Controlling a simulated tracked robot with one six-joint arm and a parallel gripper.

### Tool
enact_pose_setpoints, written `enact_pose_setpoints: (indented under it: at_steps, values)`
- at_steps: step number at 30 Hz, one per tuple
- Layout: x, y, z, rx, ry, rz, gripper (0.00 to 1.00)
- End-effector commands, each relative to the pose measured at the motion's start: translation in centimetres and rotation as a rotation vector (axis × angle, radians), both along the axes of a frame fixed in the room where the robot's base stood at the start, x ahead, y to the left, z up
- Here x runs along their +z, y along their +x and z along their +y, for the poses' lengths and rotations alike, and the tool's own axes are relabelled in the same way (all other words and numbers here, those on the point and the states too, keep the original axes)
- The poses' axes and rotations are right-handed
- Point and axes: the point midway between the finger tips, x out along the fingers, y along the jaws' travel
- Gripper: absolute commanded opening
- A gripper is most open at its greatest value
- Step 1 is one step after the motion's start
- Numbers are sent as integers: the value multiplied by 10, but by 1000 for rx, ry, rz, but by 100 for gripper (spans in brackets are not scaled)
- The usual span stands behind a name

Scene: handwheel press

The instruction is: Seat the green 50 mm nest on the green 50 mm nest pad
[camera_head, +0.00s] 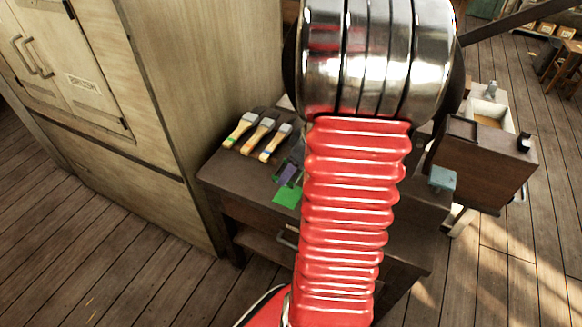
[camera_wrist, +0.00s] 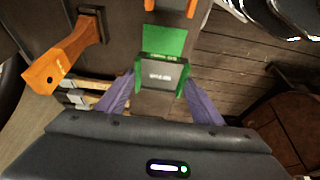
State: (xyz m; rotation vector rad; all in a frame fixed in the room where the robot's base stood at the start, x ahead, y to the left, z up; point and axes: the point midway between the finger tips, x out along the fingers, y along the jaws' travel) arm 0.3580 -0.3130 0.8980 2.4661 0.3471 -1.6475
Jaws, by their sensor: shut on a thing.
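The green nest (camera_wrist: 162,58), with a grey face and small lettering, sits between the purple fingers of my gripper (camera_wrist: 160,84) in the wrist view. My gripper is shut on it. The flat green pad (camera_wrist: 165,36) shows just beyond the nest in that view, and the nest's top edge overlaps its near edge in the picture. I cannot tell the height gap between them. In the head view the green pad (camera_head: 287,197) lies on the dark bench near its front, and my gripper's purple fingertips (camera_head: 290,174) are just behind it. My red arm hides much of the bench there.
Several brushes (camera_head: 255,134) lie on the bench's left side. An orange part (camera_wrist: 65,59) is left of the pad, and another orange part (camera_wrist: 176,5) is beyond it in the wrist view. A tall cabinet (camera_head: 215,70) borders the bench at left.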

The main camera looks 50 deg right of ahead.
Motion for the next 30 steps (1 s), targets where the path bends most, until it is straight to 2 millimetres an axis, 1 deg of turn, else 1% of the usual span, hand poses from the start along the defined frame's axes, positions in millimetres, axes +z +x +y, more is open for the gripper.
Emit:
enact_pose_setpoints:
  at_steps: [4, 8, 21, 25, 30]
  values:
    - [-5, 0, 0, -1, 2, -1, 25]
    - [-15, 0, 1, 0, 2, 1, 25]
    - [-55, 1, 1, 2, 2, 1, 25]
    - [-63, 1, 1, 1, 1, 0, 25]
    - [-67, 1, 1, 2, 0, 0, 25]
